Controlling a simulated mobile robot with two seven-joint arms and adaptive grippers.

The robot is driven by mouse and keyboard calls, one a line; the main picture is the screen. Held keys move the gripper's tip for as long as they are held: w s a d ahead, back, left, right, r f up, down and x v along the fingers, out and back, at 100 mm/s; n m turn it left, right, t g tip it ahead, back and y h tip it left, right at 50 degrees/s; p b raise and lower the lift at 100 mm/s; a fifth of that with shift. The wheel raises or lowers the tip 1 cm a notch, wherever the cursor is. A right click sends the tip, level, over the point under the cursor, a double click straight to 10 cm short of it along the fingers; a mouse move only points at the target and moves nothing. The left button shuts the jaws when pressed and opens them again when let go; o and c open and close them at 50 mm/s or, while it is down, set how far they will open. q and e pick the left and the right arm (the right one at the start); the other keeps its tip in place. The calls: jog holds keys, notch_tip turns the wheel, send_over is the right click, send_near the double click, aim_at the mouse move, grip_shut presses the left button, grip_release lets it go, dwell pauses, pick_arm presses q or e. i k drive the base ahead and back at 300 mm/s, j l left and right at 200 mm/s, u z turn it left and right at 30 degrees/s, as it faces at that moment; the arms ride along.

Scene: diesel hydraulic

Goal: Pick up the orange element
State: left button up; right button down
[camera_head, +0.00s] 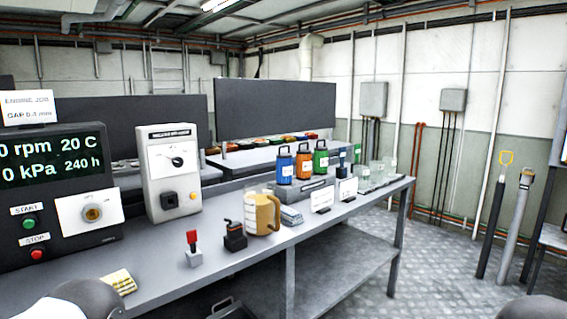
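An orange canister-like element (304,164) with a dark top handle stands upright on a grey stand (304,191) on the workbench. It is the middle one of three, between a blue element (285,167) on its left and a green element (321,159) on its right. Its front faces me and is not covered. Neither of my grippers shows. Only rounded parts of my own arms show at the bottom left and bottom right edges, far from the orange element.
The bench (345,211) also carries a jug with amber liquid (262,214), a small black device (235,237), a red-topped switch (193,247), white cards (322,198) and clear glassware (376,170). A control box (170,172) stands behind on the left. Patterned floor (440,238) on the right is open.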

aim_at(303, 156)
jog(key=i+l, duration=0.8)
jog(key=k+z, duration=0.05)
